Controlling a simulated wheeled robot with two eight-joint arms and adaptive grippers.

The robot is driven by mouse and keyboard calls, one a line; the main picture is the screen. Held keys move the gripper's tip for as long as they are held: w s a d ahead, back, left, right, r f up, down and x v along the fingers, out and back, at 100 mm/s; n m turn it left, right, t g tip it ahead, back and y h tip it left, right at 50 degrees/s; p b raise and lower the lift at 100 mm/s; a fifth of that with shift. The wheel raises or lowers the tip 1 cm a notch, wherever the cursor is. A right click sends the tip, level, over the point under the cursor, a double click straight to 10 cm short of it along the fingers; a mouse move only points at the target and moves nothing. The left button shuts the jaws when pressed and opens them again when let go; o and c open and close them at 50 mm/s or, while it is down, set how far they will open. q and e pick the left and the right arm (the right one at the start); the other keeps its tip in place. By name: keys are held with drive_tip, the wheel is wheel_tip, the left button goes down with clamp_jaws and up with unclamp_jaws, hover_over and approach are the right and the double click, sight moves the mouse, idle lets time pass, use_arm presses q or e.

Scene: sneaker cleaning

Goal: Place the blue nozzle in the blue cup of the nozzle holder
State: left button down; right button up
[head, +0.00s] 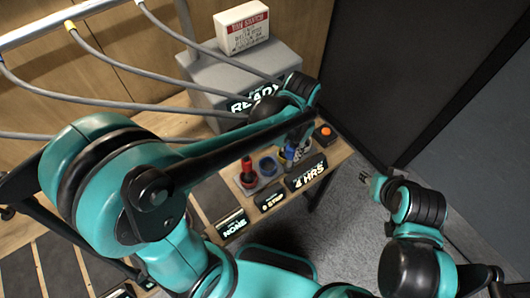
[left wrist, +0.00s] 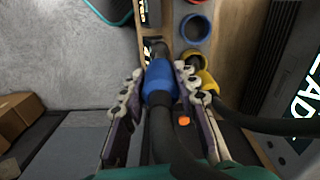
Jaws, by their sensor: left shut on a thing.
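My left gripper (left wrist: 160,76) is shut around the blue nozzle (left wrist: 160,82), whose hose trails back between the fingers. The blue cup (left wrist: 194,28) of the holder is empty, ahead and right of the nozzle in the left wrist view; the nozzle is apart from it. In the head view the blue cup (head: 268,166) sits between the red nozzle (head: 247,170) and my left gripper (head: 291,150), which largely hides the blue nozzle. The yellow nozzle (left wrist: 206,82) is by the yellow cup (left wrist: 193,57), right of my fingers. My right gripper (head: 374,184) is off to the right over the floor; its jaw opening is unclear.
Display signs (head: 234,225) line the table's front edge. An orange button box (head: 325,134) is at the right corner. A grey machine (head: 215,80) with a white box (head: 241,27) stands behind. Grey hoses (head: 130,70) hang from a rail at upper left. Floor on the right is open.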

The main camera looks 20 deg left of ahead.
use_arm(q)
drive_tip(key=w+a+f+b, duration=0.2)
drive_tip(key=w+a+f, duration=0.1)
drive_tip(key=a+f, duration=0.5)
drive_tip(key=shift+w+f, duration=0.3)
drive_tip(key=shift+f, duration=0.35)
drive_tip(key=shift+f+b, duration=0.15)
drive_tip(key=shift+b, duration=0.2)
drive_tip(key=c, duration=1.2)
unclamp_jaws()
drive_tip(key=shift+o, duration=0.2)
